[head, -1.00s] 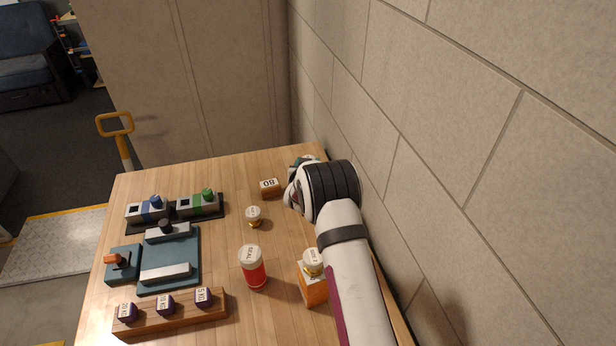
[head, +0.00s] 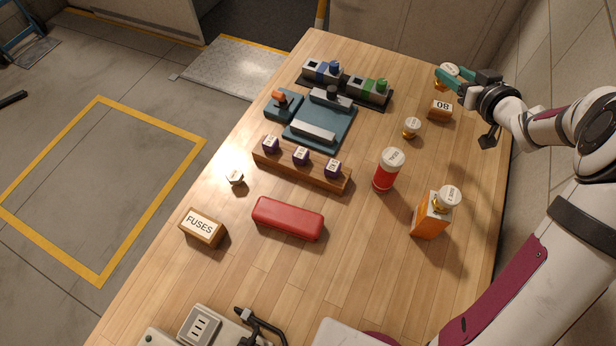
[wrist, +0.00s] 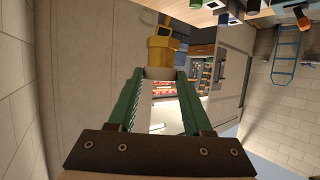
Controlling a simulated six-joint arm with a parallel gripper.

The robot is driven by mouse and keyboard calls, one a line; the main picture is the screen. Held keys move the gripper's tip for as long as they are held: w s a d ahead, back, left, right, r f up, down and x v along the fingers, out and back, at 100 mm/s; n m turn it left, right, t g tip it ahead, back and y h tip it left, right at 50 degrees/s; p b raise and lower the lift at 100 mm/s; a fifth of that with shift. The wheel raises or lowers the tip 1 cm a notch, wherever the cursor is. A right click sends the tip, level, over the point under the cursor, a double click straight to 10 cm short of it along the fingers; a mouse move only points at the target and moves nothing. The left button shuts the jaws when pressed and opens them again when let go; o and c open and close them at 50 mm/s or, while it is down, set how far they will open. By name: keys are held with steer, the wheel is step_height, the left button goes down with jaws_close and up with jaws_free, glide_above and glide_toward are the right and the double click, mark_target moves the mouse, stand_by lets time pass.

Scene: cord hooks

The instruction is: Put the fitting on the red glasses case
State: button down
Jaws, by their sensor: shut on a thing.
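The red glasses case (head: 288,218) lies closed on the table in the head view, left of centre toward the front. My gripper (head: 446,80) is at the far right of the table, well away from the case. It is shut on a brass fitting with a white labelled top (head: 448,70). In the wrist view, the brass fitting (wrist: 161,52) sits between the green fingertips (wrist: 160,75). Other similar fittings stand on the table (head: 411,128), on an orange box (head: 447,197) and left of the case (head: 235,177).
A wooden rack (head: 300,168) with purple-sided weights lies just behind the case. A FUSES block (head: 203,228) stands to its left.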

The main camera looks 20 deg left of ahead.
steer(key=s+a+f+n+g+y, duration=0.1)
steer(key=s+a+n+g+y, duration=0.2)
steer(key=s, duration=0.7)
steer(key=s+a+n+g+y, duration=0.1)
steer(key=s+a+n+g, duration=0.35)
steer(key=s, duration=0.65)
steer(key=s+a+f+n+g+y, duration=0.15)
steer(key=s+n+g, duration=0.35)
steer(key=s, duration=0.5)
glide_above(297, 218)
steer(key=shift+g, duration=0.25)
step_height(297, 218, down, 7)
steer(key=shift+s+d+r, duration=0.1)
steer(key=shift+d+r, duration=0.05)
steer(key=shift+r, duration=0.05)
step_height(297, 218, down, 3)
steer(key=shift+f, duration=0.45)
steer(key=shift+f, duration=0.2)
steer(key=shift+c, duration=1.6)
jaws_free()
